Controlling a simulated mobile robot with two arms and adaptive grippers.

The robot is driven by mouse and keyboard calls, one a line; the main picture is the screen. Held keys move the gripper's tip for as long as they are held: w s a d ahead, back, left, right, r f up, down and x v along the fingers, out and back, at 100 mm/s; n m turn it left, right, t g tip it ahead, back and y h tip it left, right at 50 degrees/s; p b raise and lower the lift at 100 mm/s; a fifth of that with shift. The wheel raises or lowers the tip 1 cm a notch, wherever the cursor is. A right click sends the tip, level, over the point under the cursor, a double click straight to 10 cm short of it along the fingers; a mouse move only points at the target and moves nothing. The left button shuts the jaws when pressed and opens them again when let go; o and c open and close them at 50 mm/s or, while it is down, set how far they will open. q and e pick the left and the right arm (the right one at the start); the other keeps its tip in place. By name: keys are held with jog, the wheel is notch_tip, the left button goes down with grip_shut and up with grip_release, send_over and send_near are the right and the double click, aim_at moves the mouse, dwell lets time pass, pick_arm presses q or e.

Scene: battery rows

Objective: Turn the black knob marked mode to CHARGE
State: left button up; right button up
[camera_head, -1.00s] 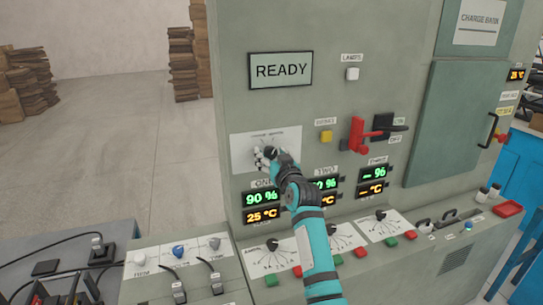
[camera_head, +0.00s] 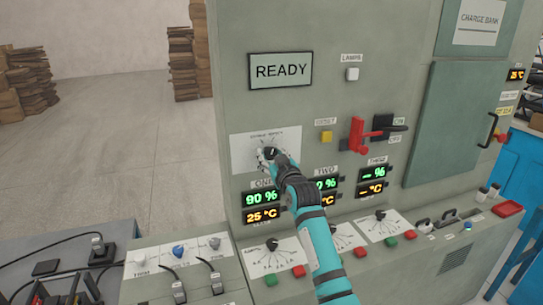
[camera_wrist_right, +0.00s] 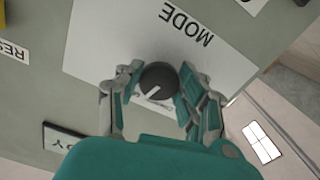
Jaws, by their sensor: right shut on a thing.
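The black knob (camera_wrist_right: 157,76) with a white pointer line sits on a white plate (camera_wrist_right: 100,45) printed MODE in the right wrist view. My right gripper (camera_wrist_right: 155,90) has its fingers on both sides of the knob and is shut on it. In the head view the right gripper (camera_head: 266,157) is at the white plate (camera_head: 250,140) on the grey cabinet front, below the READY display (camera_head: 280,70). The fingers largely hide the knob there, and the plate's small print is too blurred to read. My left gripper is not in view.
A red lever (camera_head: 357,134) and a yellow button (camera_head: 326,137) are right of the plate. Lit readouts (camera_head: 262,206) sit below it. A sloping console (camera_head: 190,262) with smaller knobs and buttons runs along the front. Open floor (camera_head: 130,130) lies at the left.

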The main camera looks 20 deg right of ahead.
jog(key=n+p, duration=0.1)
jog(key=n, duration=0.3)
jog(key=shift+n, duration=0.3)
jog(key=shift+n+p, duration=0.7)
jog(key=shift+n, duration=1.6)
jog(key=o, duration=1.2)
jog(key=shift+s, duration=0.1)
jog(key=s, duration=1.1)
jog(key=shift+s+d, duration=0.25)
jog(key=shift+s, duration=0.15)
